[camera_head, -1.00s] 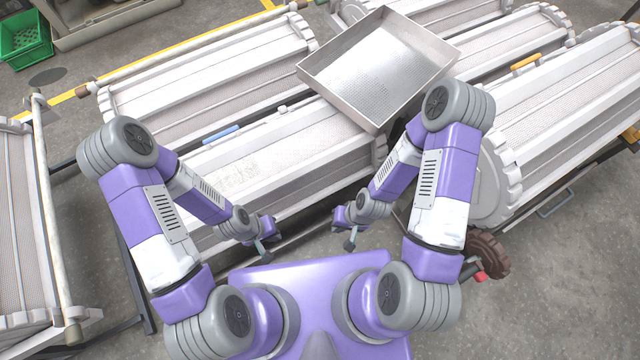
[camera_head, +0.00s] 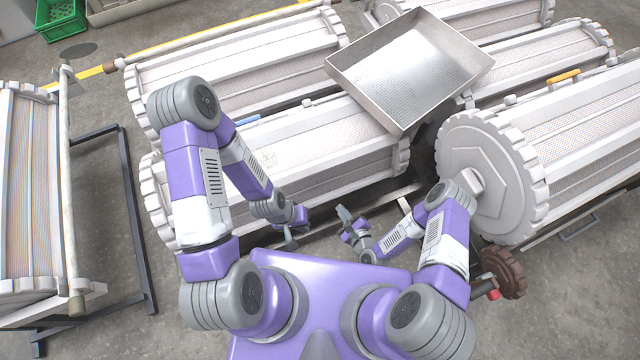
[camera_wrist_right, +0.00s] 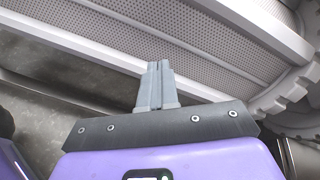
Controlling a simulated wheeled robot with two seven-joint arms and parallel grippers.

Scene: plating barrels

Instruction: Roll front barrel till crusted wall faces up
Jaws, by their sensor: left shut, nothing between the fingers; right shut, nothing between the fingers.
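The front barrel (camera_head: 335,160) is white with ribbed, perforated panels and toothed end rings, and lies across the middle just beyond my arms. A faint beige crusted patch (camera_head: 268,158) shows on its upper wall, partly hidden by my left arm. My left gripper (camera_head: 290,243) is shut and empty, low in front of the barrel's near side. My right gripper (camera_head: 345,214) is shut and empty, a little further right and also on the near side. In the right wrist view its closed fingers (camera_wrist_right: 158,68) point towards the perforated barrel wall (camera_wrist_right: 170,40); contact cannot be told.
A metal tray (camera_head: 410,70) sits over the front barrel's right end. A barrel on a dark frame (camera_head: 130,220) is at left. A green crate (camera_head: 60,18) is far left.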

